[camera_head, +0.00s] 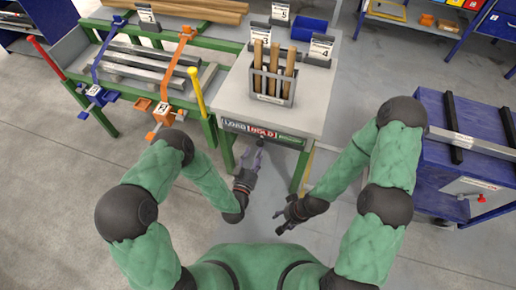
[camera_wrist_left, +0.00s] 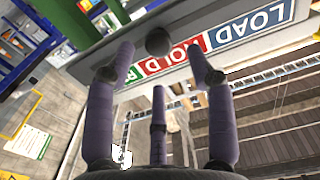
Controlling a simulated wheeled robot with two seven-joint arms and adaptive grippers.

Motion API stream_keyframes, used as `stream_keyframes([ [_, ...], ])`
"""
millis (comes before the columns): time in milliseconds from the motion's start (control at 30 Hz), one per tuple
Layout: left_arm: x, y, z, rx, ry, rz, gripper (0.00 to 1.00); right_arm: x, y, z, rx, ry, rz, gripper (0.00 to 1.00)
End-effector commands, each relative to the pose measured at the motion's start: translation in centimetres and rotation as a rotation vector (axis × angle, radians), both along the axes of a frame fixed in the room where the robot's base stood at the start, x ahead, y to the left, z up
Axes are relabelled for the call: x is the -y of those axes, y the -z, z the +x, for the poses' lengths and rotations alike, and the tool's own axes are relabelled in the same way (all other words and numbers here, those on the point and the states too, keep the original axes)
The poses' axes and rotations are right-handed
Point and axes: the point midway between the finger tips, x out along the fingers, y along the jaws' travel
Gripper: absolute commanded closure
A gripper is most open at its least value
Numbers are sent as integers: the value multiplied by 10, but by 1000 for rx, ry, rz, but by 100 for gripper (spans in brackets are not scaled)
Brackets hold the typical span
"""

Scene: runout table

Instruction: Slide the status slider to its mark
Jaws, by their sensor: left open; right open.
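The status panel (camera_head: 249,129) is on the front edge of the grey table, with blue LOAD, red HOLD and a green section whose word I cannot read. The slider's dark round knob (camera_head: 260,141) sits just below the HOLD section. In the left wrist view the knob (camera_wrist_left: 158,41) appears centred between and beyond the fingertips, in front of the panel (camera_wrist_left: 190,50). My left gripper (camera_head: 248,158) is open, empty and just in front of the knob, with no clear contact. My right gripper (camera_head: 280,214) is open and lower, away from the panel. The slider's mark is not distinguishable.
A holder with wooden-handled pieces (camera_head: 272,85) stands on the table (camera_head: 315,100). Metal bars (camera_head: 145,68) lie on a green-framed rack at left, with blue and orange clamps. A blue cart (camera_head: 440,180) stands at right. The floor before the panel is clear.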

Motion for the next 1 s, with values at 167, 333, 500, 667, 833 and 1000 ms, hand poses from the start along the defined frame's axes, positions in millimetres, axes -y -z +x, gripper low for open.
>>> stream_keyframes([
  [167,8,1,23,0,1,0,45,0,6,0,0,0,0,46],
  [333,12,1,34,-1,1,-1,45,0,8,0,0,0,0,46],
  [500,12,0,36,-2,0,-2,45,0,8,0,0,0,0,46],
  [667,12,0,36,-2,0,-2,48,0,7,0,0,0,0,46],
  [833,12,0,36,-2,0,-2,96,0,7,0,0,0,0,46],
  [1000,12,0,36,0,0,-2,100,0,7,0,0,0,0,46],
])
